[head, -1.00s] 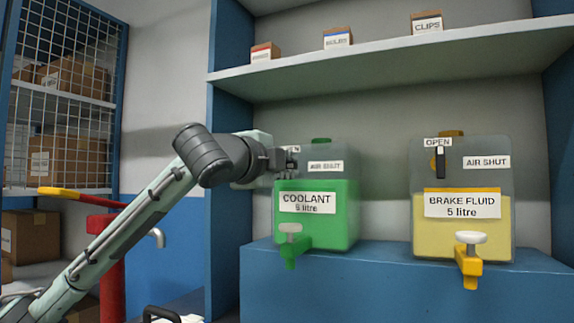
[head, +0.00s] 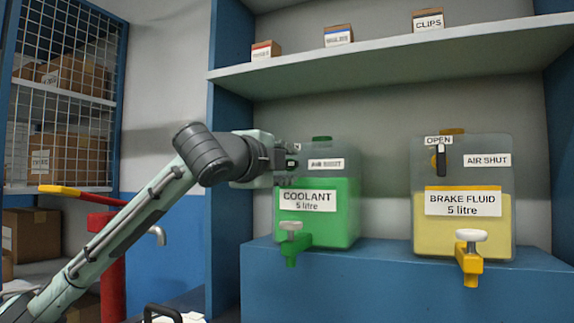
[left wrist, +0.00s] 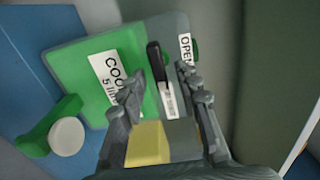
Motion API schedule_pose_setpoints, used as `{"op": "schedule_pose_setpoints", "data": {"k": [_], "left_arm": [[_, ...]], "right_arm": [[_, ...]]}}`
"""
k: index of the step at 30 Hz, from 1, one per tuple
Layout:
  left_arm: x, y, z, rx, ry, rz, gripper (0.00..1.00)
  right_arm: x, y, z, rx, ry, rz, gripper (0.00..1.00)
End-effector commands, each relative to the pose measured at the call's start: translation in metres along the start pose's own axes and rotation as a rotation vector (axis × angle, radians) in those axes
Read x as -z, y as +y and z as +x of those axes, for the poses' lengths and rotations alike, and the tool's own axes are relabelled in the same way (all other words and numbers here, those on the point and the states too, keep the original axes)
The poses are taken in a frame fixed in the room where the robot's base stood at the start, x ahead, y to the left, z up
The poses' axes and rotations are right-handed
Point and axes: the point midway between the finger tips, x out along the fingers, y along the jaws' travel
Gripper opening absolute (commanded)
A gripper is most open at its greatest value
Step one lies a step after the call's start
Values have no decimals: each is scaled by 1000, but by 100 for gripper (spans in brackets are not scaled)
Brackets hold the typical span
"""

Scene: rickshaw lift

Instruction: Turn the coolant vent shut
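The coolant tank (head: 330,215) is translucent with green fluid; it also shows turned sideways in the left wrist view (left wrist: 78,65). Its black vent lever (left wrist: 156,62) lies with its lower picture end by the AIR SHUT label (left wrist: 168,103), not towards the OPEN label (left wrist: 185,47). In the head view my gripper hides the lever. My left gripper (left wrist: 157,80) is at the tank's upper left front, also in the head view (head: 290,172). Its fingers are apart, with the lever showing between them; I cannot tell whether they touch it. My right gripper is not in view.
The brake fluid tank (head: 463,222) stands to the right on the same blue bench (head: 400,285), its black lever (head: 441,161) upright under OPEN. Both tanks have taps in front. A shelf (head: 400,57) with small boxes runs above. A red post (head: 112,265) stands left.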

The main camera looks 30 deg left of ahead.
Motion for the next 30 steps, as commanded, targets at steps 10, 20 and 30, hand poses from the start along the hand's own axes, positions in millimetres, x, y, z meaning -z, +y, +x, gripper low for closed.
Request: {"op": "schedule_pose_setpoints", "data": {"k": [10, 20, 30], "left_arm": [[0, -2, -18, 4, 0, 1, 33], [0, -1, -87, 4, 0, 2, 33], [0, 0, -120, 2, -1, 0, 33]], "right_arm": [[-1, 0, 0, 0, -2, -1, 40], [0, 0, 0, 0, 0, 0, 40], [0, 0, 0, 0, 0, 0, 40]]}}
